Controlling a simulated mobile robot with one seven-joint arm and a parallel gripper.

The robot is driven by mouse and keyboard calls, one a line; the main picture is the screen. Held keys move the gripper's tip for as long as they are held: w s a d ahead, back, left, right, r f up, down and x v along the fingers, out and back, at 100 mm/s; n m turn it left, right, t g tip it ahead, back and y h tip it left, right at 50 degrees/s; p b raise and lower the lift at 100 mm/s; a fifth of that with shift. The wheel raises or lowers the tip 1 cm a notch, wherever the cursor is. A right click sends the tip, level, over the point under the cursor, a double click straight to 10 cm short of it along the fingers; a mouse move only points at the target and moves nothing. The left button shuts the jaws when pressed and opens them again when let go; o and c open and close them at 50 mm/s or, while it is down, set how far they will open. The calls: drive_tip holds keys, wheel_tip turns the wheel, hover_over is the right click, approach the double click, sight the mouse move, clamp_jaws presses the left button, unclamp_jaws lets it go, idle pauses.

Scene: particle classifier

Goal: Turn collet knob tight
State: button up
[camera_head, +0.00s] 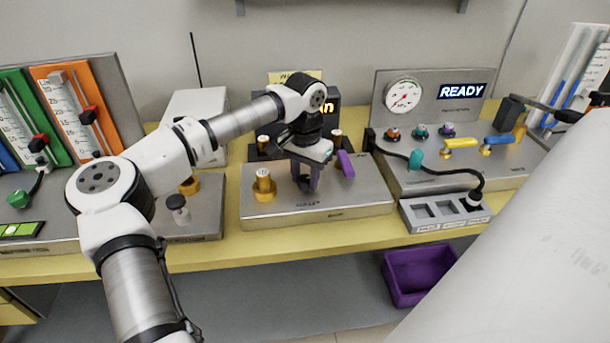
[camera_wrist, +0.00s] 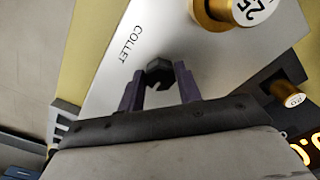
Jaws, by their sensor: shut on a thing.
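The collet knob (camera_wrist: 158,72) is a black hexagonal knob on a grey metal panel, seen in the wrist view beside the printed word COLLET. My gripper (camera_wrist: 160,88) has its two purple fingers on either side of the knob, shut on it. In the head view my gripper (camera_head: 305,180) points down onto the middle of the metal box (camera_head: 345,203). My wrist and fingers hide most of the knob there.
A brass knob (camera_head: 263,186) stands on the same box left of my gripper, and a purple piece (camera_head: 345,163) stands to its right. The right console (camera_head: 462,172) has a gauge, a READY display and a black hose. A purple bin (camera_head: 418,274) sits below the table.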

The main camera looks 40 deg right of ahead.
sight(305, 178)
drive_tip(key=o, duration=1)
wheel_tip(305, 178, up, 14)
drive_tip(key=b, duration=0.1)
drive_tip(key=shift+f, duration=0.1)
